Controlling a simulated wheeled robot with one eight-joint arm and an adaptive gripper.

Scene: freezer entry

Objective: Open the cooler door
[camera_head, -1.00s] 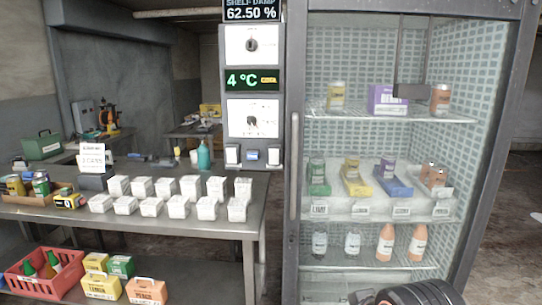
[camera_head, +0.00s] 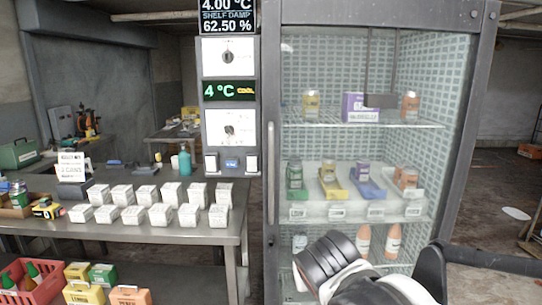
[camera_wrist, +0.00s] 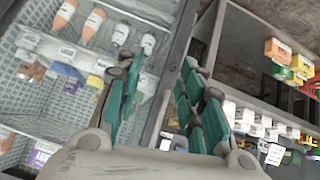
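The cooler door (camera_head: 270,60) is a dark-framed glass door and looks closed. Its handle (camera_head: 271,172) is a long vertical grey bar on the door's left edge. In the wrist view, my gripper (camera_wrist: 160,88) is open, with its two teal-padded fingers apart. The edge of the cooler's frame runs in the gap beyond the fingers, in a tilted view. I cannot tell whether a finger touches the handle. In the head view my arm covers the lower part of the cooler, and the fingertips are hidden.
A metal table (camera_head: 225,237) with rows of white boxes (camera_head: 160,215) stands left of the cooler. A red crate (camera_head: 40,290) and several coloured boxes sit below it. A control panel (camera_head: 230,110) stands between table and door.

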